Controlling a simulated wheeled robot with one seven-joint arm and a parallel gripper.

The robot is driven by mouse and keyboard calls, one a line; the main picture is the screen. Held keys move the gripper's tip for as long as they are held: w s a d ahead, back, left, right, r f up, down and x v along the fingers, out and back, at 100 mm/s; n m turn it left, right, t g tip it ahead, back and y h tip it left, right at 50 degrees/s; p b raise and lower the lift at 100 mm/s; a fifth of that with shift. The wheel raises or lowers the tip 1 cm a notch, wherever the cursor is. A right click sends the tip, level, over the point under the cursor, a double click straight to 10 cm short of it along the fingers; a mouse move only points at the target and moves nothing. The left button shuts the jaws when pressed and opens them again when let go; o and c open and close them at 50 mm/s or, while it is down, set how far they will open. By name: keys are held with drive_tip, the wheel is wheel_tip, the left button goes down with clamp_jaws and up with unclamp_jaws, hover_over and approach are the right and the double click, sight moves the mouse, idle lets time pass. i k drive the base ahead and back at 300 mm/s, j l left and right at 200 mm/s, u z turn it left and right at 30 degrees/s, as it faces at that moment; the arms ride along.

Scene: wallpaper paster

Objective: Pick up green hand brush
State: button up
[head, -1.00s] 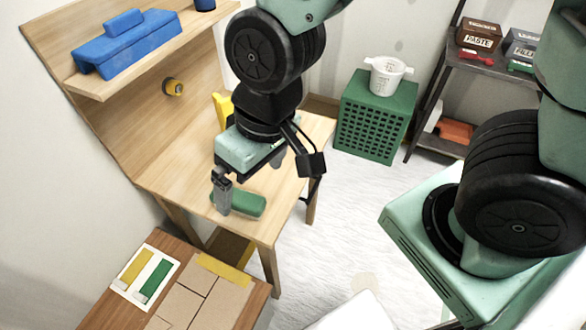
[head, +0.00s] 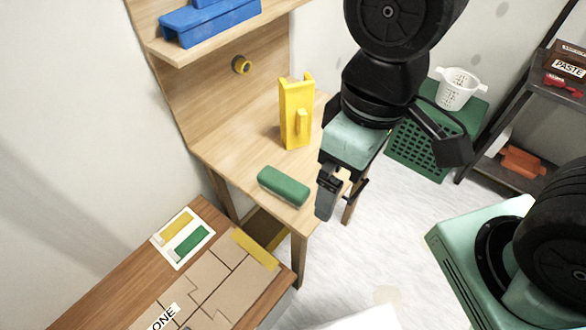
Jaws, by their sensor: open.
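The green hand brush (head: 284,187) lies on the light wooden table (head: 245,152), near its front edge, in the head view. It looks like a rounded green block, and no bristles can be made out. My gripper (head: 327,200) hangs pointing down to the right of the brush, by the table's right front edge. It is open and apart from the brush, with nothing seen between its fingers. One finger is mostly hidden behind the nearer one.
A yellow upright holder (head: 296,112) stands on the table behind the brush. A blue toolbox (head: 208,20) sits on the shelf above. A lower brown table (head: 95,290) with a marked card (head: 183,238) is at front left. A green crate (head: 420,150) stands behind right.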

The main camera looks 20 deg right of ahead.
sight(295, 193)
drive_tip(key=u, duration=2.05)
drive_tip(key=z, duration=1.7)
drive_tip(key=l+u, duration=0.3)
drive_tip(key=l, duration=0.2)
drive_tip(key=l+u, duration=0.25)
drive_tip(key=l, duration=0.2)
drive_tip(key=k+l+u, duration=0.15)
drive_tip(key=l+u, duration=0.15)
drive_tip(key=l, duration=0.15)
